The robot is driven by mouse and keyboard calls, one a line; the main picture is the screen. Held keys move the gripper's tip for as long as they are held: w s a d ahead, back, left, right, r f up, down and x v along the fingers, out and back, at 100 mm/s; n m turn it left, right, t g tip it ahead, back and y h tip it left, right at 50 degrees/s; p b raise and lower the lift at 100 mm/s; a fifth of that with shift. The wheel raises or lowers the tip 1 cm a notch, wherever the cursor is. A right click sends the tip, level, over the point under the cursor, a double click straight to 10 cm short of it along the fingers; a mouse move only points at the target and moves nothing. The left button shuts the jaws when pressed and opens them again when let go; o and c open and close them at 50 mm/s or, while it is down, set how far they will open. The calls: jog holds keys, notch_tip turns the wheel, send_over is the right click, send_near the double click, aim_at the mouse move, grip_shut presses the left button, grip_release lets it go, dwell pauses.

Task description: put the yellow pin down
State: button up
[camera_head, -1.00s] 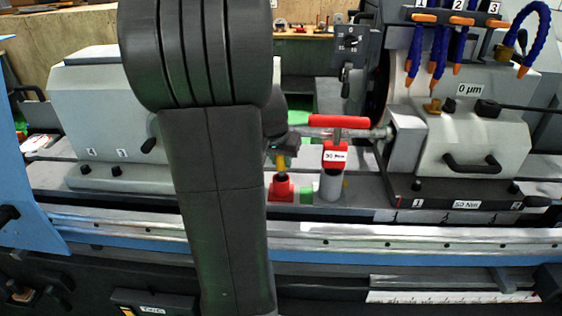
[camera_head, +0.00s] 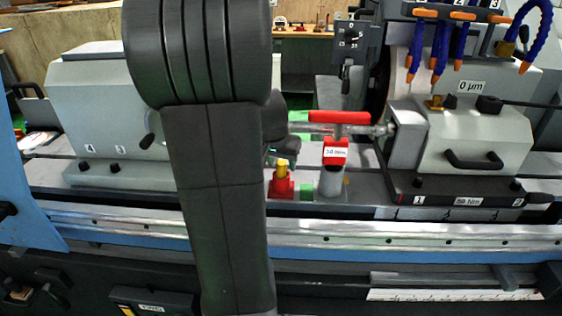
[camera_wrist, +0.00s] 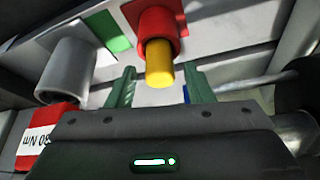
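The yellow pin (camera_head: 282,167) stands upright in the red holder (camera_head: 281,188) on the machine bed. It also shows in the wrist view (camera_wrist: 159,62), its lower part inside the red holder (camera_wrist: 158,22). My gripper (camera_wrist: 161,84) is open, with a green finger on each side of the pin's free end and visible gaps between. In the head view my gripper (camera_head: 285,151) is mostly hidden behind my arm, just above the pin.
A grey cylinder (camera_head: 331,182) carries a red-handled tool marked 30 Nm (camera_head: 335,151) right of the holder; it is close on the left in the wrist view (camera_wrist: 68,72). A grey headstock (camera_head: 480,135) stands right.

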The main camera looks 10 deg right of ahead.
jog(key=shift+r, duration=0.15)
jog(key=shift+r+p, duration=0.25)
jog(key=shift+p, duration=0.15)
jog(key=v, duration=1.2)
jog(key=shift+r, duration=0.25)
jog(key=x, duration=1.3)
jog(key=shift+s, duration=0.15)
jog(key=shift+f+b, duration=0.3)
jog(key=shift+b, duration=0.2)
jog(key=shift+a+r+p, duration=0.1)
jog(key=shift+r+p, duration=0.3)
